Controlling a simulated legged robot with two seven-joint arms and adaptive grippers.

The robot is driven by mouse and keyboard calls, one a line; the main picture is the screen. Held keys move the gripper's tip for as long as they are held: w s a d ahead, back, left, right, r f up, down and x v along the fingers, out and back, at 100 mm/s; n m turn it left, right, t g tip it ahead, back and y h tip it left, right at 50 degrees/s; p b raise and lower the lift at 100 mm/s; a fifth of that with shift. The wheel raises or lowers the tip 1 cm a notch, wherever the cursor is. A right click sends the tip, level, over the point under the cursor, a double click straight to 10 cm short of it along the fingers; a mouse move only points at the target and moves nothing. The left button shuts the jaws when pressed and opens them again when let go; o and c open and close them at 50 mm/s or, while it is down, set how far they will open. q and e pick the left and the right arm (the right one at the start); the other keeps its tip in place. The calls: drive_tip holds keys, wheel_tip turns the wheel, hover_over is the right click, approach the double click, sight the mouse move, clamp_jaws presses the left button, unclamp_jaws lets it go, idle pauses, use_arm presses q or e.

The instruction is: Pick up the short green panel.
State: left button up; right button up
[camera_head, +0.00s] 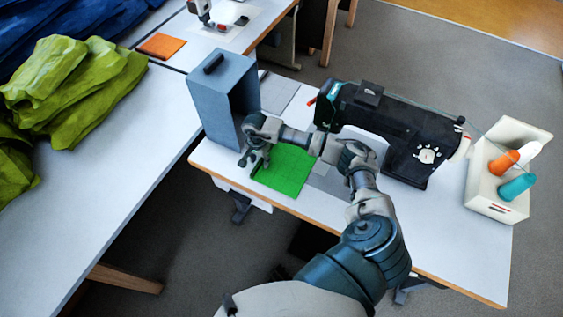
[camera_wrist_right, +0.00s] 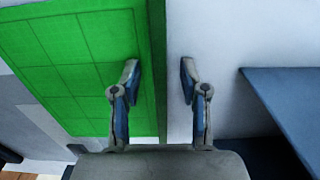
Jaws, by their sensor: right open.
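The short green panel (camera_head: 290,172) lies flat on the white sewing table, in the middle of the head view. In the right wrist view the panel (camera_wrist_right: 85,55) fills the upper left, marked with a grid of darker lines. My right gripper (camera_head: 254,161) is over the panel's left edge in the head view. In the wrist view its open, empty fingers (camera_wrist_right: 160,82) stand either side of the panel's darker edge strip, one over the panel and one over the white tabletop. I cannot tell how far the fingertips are above it. My left gripper is not in view.
A blue-grey open box (camera_head: 207,102) stands close beside my right gripper. A black sewing machine (camera_head: 402,128) is behind my forearm. A white bin (camera_head: 482,190) with thread spools stands at the right. Green cloth (camera_head: 75,85) and an orange square (camera_head: 161,46) lie on the other table.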

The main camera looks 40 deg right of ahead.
clamp_jaws()
idle(0.3)
